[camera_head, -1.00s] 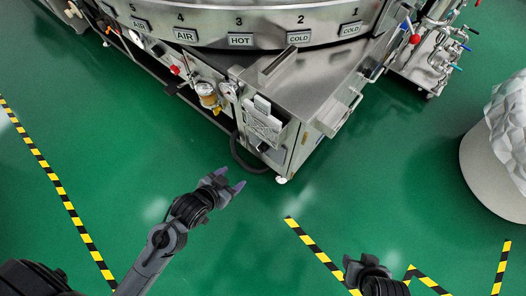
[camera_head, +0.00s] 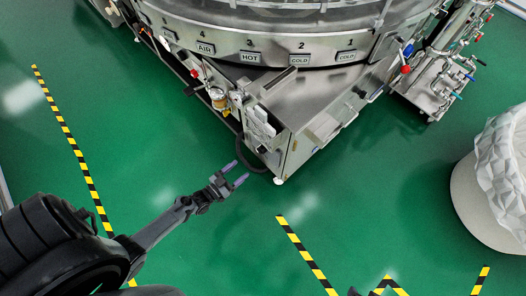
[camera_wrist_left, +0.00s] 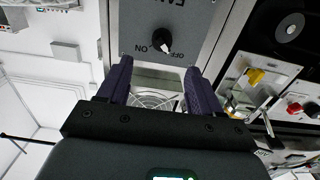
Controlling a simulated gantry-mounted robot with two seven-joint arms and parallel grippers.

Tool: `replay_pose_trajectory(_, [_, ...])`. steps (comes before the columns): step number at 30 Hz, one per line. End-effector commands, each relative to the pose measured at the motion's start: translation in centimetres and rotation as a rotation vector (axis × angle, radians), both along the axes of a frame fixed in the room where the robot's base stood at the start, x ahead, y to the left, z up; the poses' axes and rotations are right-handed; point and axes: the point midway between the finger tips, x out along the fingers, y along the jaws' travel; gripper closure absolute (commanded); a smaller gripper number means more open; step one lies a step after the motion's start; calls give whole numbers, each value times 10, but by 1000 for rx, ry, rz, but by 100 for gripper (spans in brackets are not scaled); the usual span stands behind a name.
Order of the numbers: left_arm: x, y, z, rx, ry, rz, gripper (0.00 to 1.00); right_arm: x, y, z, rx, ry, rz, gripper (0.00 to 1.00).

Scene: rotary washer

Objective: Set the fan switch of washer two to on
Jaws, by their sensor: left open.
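The fan switch is a black rotary knob (camera_wrist_left: 162,39) on a grey panel in the left wrist view. The panel's lettering appears upside down, with ON left of the knob and OFF right. The knob's white mark points to the lower right, on the OFF side. My left gripper (camera_wrist_left: 156,70) is open and empty, with its purple fingers apart and pointing at the panel below the knob. In the head view my left gripper (camera_head: 238,172) is beside the machine's front corner; the knob cannot be made out there. Only a dark tip of my right gripper (camera_head: 354,292) shows.
The steel rotary washer (camera_head: 300,80) carries numbered HOT, COLD and AIR plates. A fan grille (camera_wrist_left: 155,100) lies below the switch panel. A black hose (camera_head: 245,158) hangs beside the corner. A white bin (camera_head: 480,205) stands at right.

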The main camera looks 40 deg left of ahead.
Motion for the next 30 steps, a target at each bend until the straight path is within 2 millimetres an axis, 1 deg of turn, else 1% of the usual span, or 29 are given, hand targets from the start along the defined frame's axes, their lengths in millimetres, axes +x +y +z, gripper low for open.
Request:
replay_pose_trajectory(1, [6, 0, 5, 0, -6, -1, 35, 0, 0, 2, 2, 0, -2, 57])
replay_pose_trajectory(5, [19, -2, 5, 0, -11, -1, 35, 1, 2, -3, 8, -1, -4, 57])
replay_pose_trajectory(8, [32, -4, 4, 0, -11, -1, 35, 1, 3, -10, 12, 1, -7, 57])
replay_pose_trajectory(15, [72, -10, 3, 0, -12, -2, 35, 0, 4, -26, 14, 2, -7, 57])
replay_pose_trajectory(21, [98, -14, 4, -1, -11, -2, 35, 0, 2, -37, 9, 1, -5, 57])
replay_pose_trajectory(25, [107, -15, 5, 0, -9, -2, 35, 0, 1, -40, 4, 2, -2, 57])
replay_pose_trajectory(30, [112, -16, 6, 1, -8, -2, 35, 0, 0, -42, -1, 2, 1, 57])
